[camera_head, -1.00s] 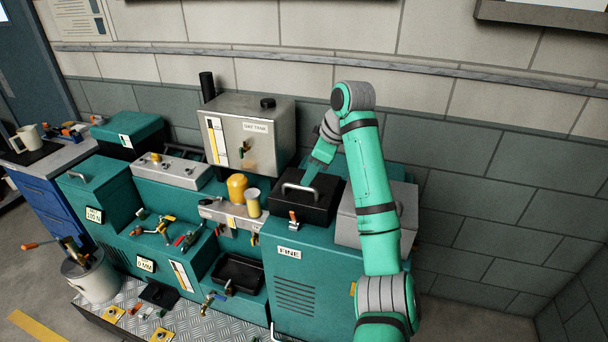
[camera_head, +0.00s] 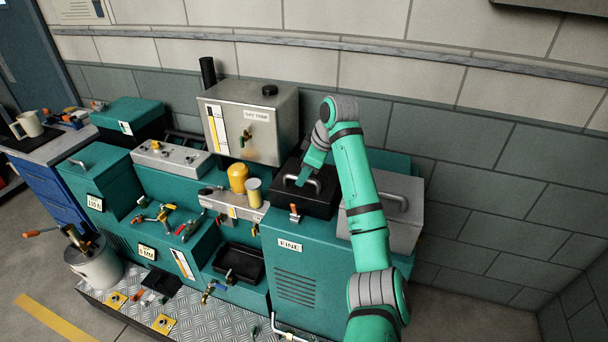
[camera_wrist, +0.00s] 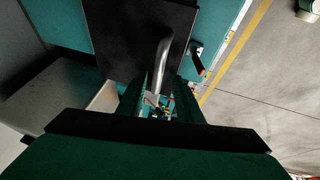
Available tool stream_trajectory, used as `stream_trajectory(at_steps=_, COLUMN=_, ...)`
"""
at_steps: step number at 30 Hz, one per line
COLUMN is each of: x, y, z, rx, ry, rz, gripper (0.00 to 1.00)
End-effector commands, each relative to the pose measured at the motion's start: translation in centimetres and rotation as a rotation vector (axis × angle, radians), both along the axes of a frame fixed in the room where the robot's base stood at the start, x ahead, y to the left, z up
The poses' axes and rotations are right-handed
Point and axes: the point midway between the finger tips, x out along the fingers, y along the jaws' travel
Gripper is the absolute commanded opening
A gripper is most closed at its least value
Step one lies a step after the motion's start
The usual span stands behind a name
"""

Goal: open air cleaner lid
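A black box top with a bar handle (camera_head: 318,201), which I take to be the air cleaner lid, sits on the green cabinet marked FINE and looks closed. Its metal handle (camera_wrist: 163,56) runs between my fingers in the wrist view. My gripper (camera_head: 306,178) points down at this handle from above. In the wrist view my gripper (camera_wrist: 158,92) has its two fingers apart, one on each side of the handle, with a gap showing. Contact with the handle cannot be made out. An orange-tipped latch or lever (camera_head: 294,212) stands at the lid's front edge.
A grey box with its own handle (camera_head: 385,222) stands just right of the black lid. The steel day tank (camera_head: 250,130) rises to the left behind it. The wall is close behind.

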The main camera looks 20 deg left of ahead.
Motion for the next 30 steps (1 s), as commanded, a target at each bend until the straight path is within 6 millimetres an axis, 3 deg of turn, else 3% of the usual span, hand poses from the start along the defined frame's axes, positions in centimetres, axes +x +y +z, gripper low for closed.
stream_trajectory(at_steps=13, x=0.3, y=0.3, z=-1.1, rx=-0.001, ry=-0.001, rz=-0.001, gripper=0.33)
stream_trajectory(at_steps=14, x=0.3, y=0.3, z=-1.1, rx=-0.001, ry=-0.001, rz=-0.001, gripper=0.3)
stream_trajectory(at_steps=18, x=0.3, y=0.4, z=-1.1, rx=-0.001, ry=-0.001, rz=-0.001, gripper=0.0)
stream_trajectory(at_steps=30, x=0.8, y=1.6, z=-0.5, rx=0.0, ry=-0.003, rz=0.013, gripper=0.0)
